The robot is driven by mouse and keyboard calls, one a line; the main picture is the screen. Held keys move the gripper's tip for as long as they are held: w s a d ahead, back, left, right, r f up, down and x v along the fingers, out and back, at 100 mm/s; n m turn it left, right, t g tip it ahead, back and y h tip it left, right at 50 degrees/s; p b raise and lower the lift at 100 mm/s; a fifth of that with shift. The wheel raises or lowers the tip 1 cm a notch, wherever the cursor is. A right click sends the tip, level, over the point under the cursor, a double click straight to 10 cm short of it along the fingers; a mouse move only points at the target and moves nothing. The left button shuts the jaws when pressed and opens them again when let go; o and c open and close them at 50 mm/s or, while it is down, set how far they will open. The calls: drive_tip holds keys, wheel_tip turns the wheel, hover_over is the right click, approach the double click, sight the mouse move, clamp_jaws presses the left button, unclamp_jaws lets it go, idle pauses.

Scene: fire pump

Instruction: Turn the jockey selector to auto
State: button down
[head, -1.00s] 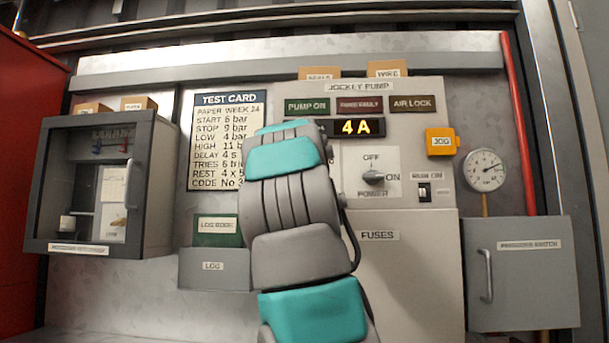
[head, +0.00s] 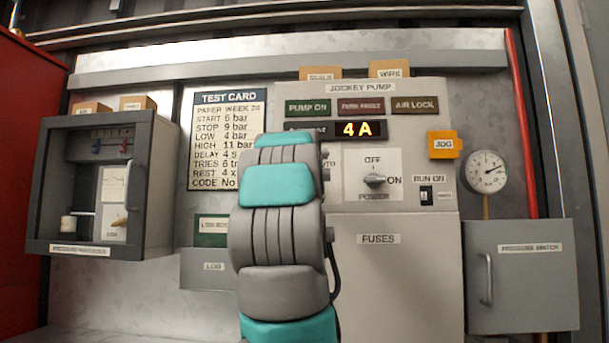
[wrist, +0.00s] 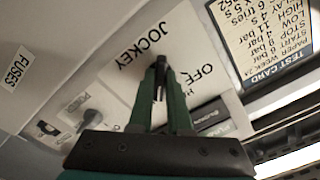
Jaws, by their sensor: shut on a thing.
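The jockey selector's dark knob (wrist: 159,63) stands on a white plate (wrist: 125,78) marked JOCKEY, with an OFF label beside the knob. My gripper (wrist: 160,88) is shut on this knob, its two green fingers meeting around it in the wrist view. Another label starting with H is partly covered by a finger. The knob's pointing direction is hard to make out between the fingertips. In the head view my arm hides the gripper and the knob. Only the plate's right edge (head: 330,168) shows there, with the end of an AUTO label.
Right of the selector is the POWER switch (head: 375,181), then the RUN ON switch (head: 426,196). The display (head: 358,129) above reads 4A. A test card (head: 222,145) hangs to the left, above the log box (head: 208,270). A pressure gauge (head: 486,172) is far right.

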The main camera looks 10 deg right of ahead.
drive_tip(key=shift+m, duration=0.6)
drive_tip(key=c, duration=0.9)
unclamp_jaws()
drive_tip(key=shift+o, duration=0.2)
drive_tip(key=b+v, duration=0.1)
drive_tip(key=v, duration=0.6)
drive_tip(key=shift+s, duration=0.35)
drive_tip(key=shift+a, duration=0.1)
